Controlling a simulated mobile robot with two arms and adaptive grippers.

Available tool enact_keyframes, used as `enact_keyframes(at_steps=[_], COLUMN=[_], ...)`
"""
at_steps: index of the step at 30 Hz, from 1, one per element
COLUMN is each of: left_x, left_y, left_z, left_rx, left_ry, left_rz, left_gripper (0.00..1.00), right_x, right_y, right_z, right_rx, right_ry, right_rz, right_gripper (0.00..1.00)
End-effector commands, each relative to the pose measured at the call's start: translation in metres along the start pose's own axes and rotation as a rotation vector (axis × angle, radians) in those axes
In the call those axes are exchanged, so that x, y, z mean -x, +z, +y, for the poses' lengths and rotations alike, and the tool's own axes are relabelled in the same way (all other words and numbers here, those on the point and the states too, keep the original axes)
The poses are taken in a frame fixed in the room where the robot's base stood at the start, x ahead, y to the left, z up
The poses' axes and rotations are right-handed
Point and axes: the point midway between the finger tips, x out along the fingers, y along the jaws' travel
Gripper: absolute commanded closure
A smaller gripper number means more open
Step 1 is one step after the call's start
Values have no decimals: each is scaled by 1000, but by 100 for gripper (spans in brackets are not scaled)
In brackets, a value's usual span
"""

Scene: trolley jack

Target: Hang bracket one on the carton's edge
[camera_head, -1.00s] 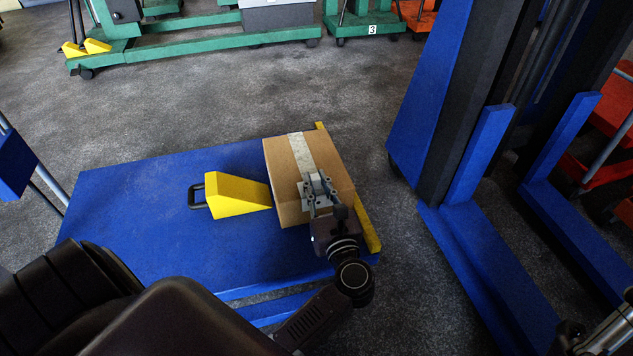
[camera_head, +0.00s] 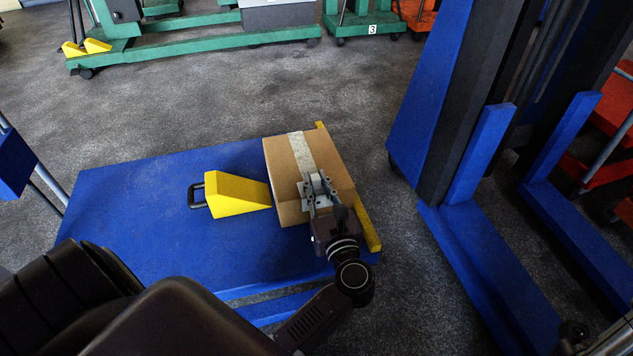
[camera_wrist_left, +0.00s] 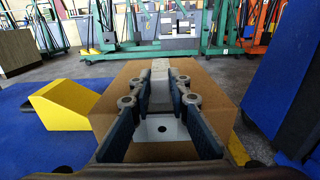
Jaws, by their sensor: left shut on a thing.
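The brown cardboard carton (camera_head: 285,165) with a pale tape strip lies on the blue platform; it also shows in the left wrist view (camera_wrist_left: 115,95). My left gripper (camera_head: 316,187) is over the carton's near part. In the left wrist view its two fingers (camera_wrist_left: 160,100) are shut on bracket one (camera_wrist_left: 158,132), a grey metal plate with a hole. The bracket is partly hidden by the fingers, and I cannot tell whether it touches the carton's edge.
A yellow wedge (camera_head: 236,194) with a black handle lies left of the carton on the blue platform (camera_head: 130,220). A yellow strip (camera_head: 366,228) runs along the platform's right edge. A tall blue lift frame (camera_head: 430,110) stands to the right. Grey floor lies beyond.

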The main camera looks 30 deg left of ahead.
Motion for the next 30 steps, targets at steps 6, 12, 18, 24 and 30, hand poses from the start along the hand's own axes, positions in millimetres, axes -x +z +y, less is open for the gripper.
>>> enact_keyframes(at_steps=[6, 12, 18, 24, 30], left_x=[0, 0, 4, 33, 64], left_y=[0, 0, -1, -2, -2], left_z=[0, 0, 0, 0, 0], left_rx=[0, 0, 0, -1, 0], left_ry=[0, 0, -1, -1, -1], left_rz=[0, 0, 2, 5, 4], left_gripper=[71, 63, 63, 63, 63], right_x=[0, 0, 0, 0, 0], right_y=[-3, -2, -1, -1, -2], right_z=[0, 0, 0, 0, 0], right_rx=[-1, -1, -3, -2, -1], right_ry=[0, 0, 2, 1, 0], right_rz=[13, 10, 6, 7, 7], right_gripper=[100, 100, 100, 100, 100])
